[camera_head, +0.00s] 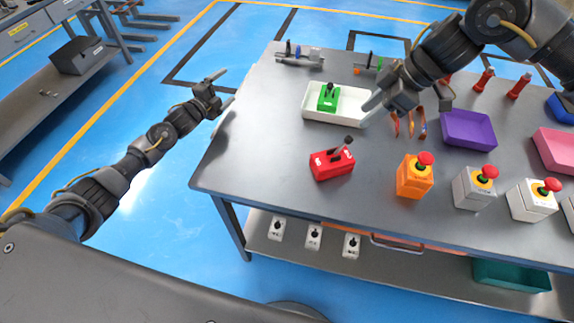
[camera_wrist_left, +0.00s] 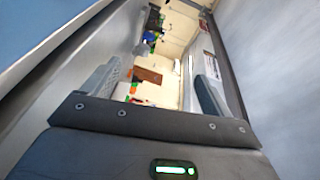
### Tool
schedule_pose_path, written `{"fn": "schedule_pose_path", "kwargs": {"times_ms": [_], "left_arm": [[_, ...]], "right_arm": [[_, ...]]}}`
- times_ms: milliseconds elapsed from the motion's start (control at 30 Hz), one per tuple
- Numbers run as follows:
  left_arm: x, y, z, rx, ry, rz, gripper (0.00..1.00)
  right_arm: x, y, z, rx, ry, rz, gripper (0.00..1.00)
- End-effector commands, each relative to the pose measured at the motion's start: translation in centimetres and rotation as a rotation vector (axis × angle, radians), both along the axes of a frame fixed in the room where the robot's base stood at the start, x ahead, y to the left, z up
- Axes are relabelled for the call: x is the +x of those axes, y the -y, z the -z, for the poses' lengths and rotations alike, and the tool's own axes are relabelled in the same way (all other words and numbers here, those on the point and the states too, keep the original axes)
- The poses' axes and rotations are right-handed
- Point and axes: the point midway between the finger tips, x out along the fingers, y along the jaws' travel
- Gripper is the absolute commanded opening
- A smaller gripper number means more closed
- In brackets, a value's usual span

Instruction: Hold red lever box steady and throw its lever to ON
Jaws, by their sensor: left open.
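The red lever box (camera_head: 332,165) sits on the grey table near its front left. Its dark lever leans up and to the right; I cannot read its labels. My left gripper (camera_head: 224,91) is open and empty off the table's left edge, apart from the red box. In the left wrist view its two fingers (camera_wrist_left: 155,85) stand wide apart with nothing between them. My right gripper (camera_head: 378,103) is above the table, behind and right of the red box, by the white tray's right end. Its fingers are partly hidden.
A green lever box (camera_head: 327,101) sits in a white tray (camera_head: 312,116) behind the red box. An orange emergency-stop box (camera_head: 413,180) and similar pale boxes stand to the right. Pliers (camera_head: 420,124) and a purple tray (camera_head: 470,130) lie behind them. The table's left front is clear.

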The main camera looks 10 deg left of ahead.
Motion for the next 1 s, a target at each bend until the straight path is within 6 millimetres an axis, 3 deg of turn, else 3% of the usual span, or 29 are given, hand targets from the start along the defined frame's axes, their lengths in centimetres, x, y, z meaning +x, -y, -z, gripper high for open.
{"fn": "schedule_pose_path", "kwargs": {"times_ms": [33, 100, 167, 300, 400, 500, 700, 833, 1000], "left_arm": [[0.3, 2.7, -2.0, 0.061, 0.05, 0.055, 0.85], [0.0, 6.7, -4.0, 0.182, 0.122, 0.136, 0.85], [-1.0, 10.3, -5.0, 0.323, 0.184, 0.213, 0.85], [-5.8, 17.4, -3.8, 0.723, 0.317, 0.408, 0.85], [-10.0, 21.1, -2.2, 0.982, 0.427, 0.545, 0.85], [-14.2, 23.7, -0.5, 1.193, 0.543, 0.669, 0.85], [-20.5, 26.2, 1.7, 1.459, 0.738, 0.839, 0.85], [-22.5, 26.8, 2.3, 1.533, 0.81, 0.89, 0.85], [-23.2, 26.9, 2.5, 1.56, 0.835, 0.906, 0.85]], "right_arm": [[0.0, 0.0, 0.0, 0.0, 0.0, 0.0, 0.36], [0.0, 0.0, 0.0, 0.0, 0.0, 0.0, 0.36], [0.0, 0.0, 0.0, 0.0, 0.0, 0.0, 0.36], [0.0, 0.0, 0.0, 0.0, 0.0, 0.0, 0.36], [0.0, 0.0, 0.0, 0.0, 0.0, 0.0, 0.36], [0.0, 0.0, 0.0, 0.0, 0.0, 0.0, 0.36], [0.0, 0.0, 0.0, 0.0, 0.0, 0.0, 0.36], [0.0, 0.0, 0.0, 0.0, 0.0, 0.0, 0.36], [0.0, 0.0, 0.0, 0.0, 0.0, 0.0, 0.36]]}}
